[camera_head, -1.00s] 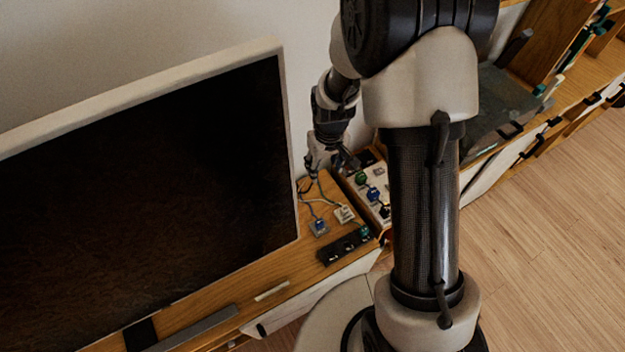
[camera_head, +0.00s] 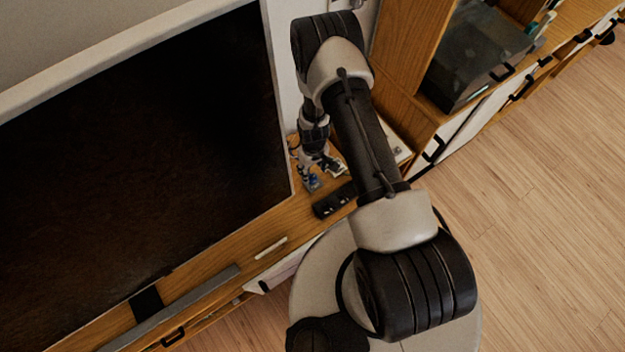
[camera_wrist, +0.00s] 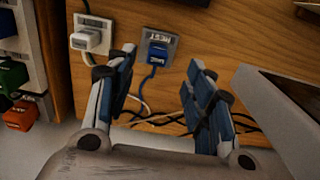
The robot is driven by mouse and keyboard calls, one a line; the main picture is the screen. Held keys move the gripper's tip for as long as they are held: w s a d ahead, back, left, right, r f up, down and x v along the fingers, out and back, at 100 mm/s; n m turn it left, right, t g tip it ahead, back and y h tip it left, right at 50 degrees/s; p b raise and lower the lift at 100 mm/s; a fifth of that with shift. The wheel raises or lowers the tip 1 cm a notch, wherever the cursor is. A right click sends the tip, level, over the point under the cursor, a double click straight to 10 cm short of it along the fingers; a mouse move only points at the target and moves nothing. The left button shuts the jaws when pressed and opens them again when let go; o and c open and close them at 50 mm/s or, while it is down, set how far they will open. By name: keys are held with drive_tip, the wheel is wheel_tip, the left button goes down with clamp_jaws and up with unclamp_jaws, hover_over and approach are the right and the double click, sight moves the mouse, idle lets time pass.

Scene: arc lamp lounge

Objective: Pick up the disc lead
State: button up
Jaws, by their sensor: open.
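Two plugged leads show in the wrist view: a blue plug (camera_wrist: 157,54) with a blue cable in a grey socket plate, and a white plug (camera_wrist: 86,40) with a pale cable in a white plate. The grey plate has printed lettering I cannot read surely, so I cannot tell which is the disc lead. My gripper (camera_wrist: 162,64) is open and empty, its fingers either side of the blue plug in the picture, apart from it. In the head view my gripper (camera_head: 316,172) is low over the sockets beside the screen.
A large screen (camera_head: 140,150) stands to the left; its pale edge (camera_wrist: 245,95) is close right of my fingers. Green (camera_wrist: 12,76) and red (camera_wrist: 20,115) connectors are at the left. Loose dark cables (camera_wrist: 240,118) lie behind the fingers.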

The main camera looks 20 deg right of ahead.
sight(312, 176)
drive_tip(key=f, duration=0.3)
drive_tip(key=f+b, duration=0.1)
drive_tip(key=f, duration=0.2)
drive_tip(key=f+b, duration=0.1)
drive_tip(key=f, duration=0.2)
drive_tip(key=shift+w, duration=0.35)
drive_tip(key=c, duration=1.1)
drive_tip(key=shift+o, duration=0.2)
drive_tip(key=shift+r, duration=0.1)
